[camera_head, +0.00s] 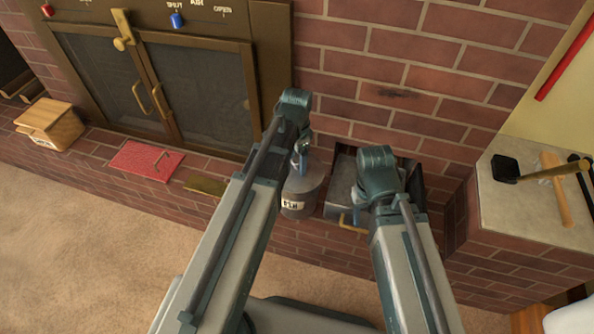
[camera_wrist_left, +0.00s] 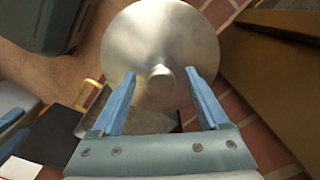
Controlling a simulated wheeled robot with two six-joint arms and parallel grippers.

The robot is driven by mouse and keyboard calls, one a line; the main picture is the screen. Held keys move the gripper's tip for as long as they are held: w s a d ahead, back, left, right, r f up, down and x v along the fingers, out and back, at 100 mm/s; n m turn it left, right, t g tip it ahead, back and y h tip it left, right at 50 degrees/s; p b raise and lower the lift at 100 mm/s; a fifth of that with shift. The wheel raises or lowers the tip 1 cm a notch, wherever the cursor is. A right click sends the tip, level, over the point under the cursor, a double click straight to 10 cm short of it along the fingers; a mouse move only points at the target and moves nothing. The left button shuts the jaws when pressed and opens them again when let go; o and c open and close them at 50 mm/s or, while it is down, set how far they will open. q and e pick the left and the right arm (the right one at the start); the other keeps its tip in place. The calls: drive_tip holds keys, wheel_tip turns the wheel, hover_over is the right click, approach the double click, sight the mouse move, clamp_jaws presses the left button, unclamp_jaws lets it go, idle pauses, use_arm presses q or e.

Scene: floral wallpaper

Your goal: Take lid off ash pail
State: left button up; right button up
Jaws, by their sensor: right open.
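The ash pail (camera_head: 302,192), a grey metal can with an ASH label, stands on the brick hearth between my two arms in the head view. My left gripper (camera_head: 300,146) is above it, partly hidden by its own arm. In the left wrist view the pail's round lid (camera_wrist_left: 135,45) is on top, with a small knob (camera_wrist_left: 160,78) in its middle. The fingers of my left gripper (camera_wrist_left: 161,90) are open on either side of the knob, with gaps. Part of my right gripper (camera_wrist_left: 14,122) shows at the left edge of that view; my arm hides it in the head view.
A grey drawer-like box with a brass handle (camera_head: 346,222) sits in a brick recess right of the pail. Brass-framed glass doors (camera_head: 150,85) are behind left. A red mat (camera_head: 146,160) and wooden box (camera_head: 48,122) lie left. A mallet (camera_head: 506,168) rests on the right ledge.

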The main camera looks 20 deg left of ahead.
use_arm(q)
clamp_jaws()
idle(0.3)
